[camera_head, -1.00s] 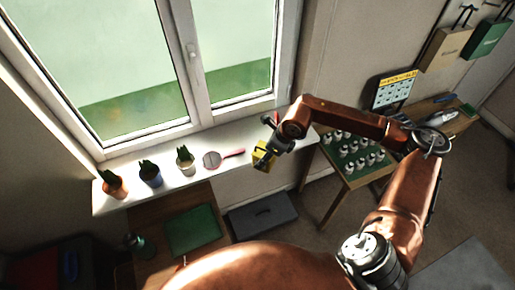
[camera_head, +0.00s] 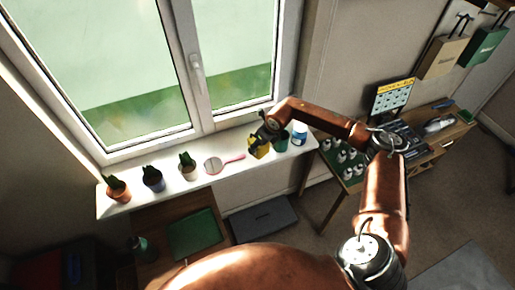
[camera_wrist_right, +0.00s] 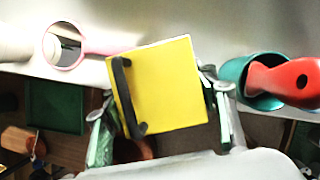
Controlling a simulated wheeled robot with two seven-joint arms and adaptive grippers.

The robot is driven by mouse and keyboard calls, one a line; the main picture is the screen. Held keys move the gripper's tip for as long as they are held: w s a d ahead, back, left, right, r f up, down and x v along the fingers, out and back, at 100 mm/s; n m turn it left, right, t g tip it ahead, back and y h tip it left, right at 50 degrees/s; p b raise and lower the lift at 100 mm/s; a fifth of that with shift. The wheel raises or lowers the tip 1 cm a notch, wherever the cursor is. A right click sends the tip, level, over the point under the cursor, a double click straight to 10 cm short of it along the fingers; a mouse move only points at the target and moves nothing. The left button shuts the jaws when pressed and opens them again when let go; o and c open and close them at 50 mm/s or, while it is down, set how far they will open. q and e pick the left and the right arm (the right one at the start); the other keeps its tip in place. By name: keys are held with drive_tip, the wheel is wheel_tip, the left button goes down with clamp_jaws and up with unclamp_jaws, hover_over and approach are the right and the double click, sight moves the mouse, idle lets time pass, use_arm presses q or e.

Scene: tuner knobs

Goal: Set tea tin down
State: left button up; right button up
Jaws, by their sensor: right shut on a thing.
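The tea tin is a yellow box (camera_head: 259,149) with a black handle-like strip, also large in the right wrist view (camera_wrist_right: 165,85). My right gripper (camera_head: 262,138) is shut on it, with fingers on both sides of the tin in the wrist view (camera_wrist_right: 163,125). The tin is at the front edge of the white windowsill (camera_head: 225,177), between the hand mirror and the green cup. I cannot tell whether it touches the sill. My left gripper is not in view.
The hand mirror (camera_head: 213,165) lies left of the tin. The green cup (camera_head: 281,142), holding a red-handled thing (camera_wrist_right: 290,82), and a white-and-blue container (camera_head: 299,134) stand right. Several potted plants (camera_head: 153,178) line the left sill. A grey box (camera_head: 264,219) sits below.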

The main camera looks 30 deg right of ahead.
drive_tip(key=shift+w+d+f, duration=0.2)
drive_tip(key=shift+w+f, duration=0.8)
drive_tip(key=shift+f, duration=1.7)
drive_tip(key=o, duration=1.4)
drive_tip(key=shift+f, duration=0.1)
drive_tip(key=shift+c, duration=0.2)
drive_tip(key=v, duration=1.2)
drive_tip(key=shift+d, duration=0.1)
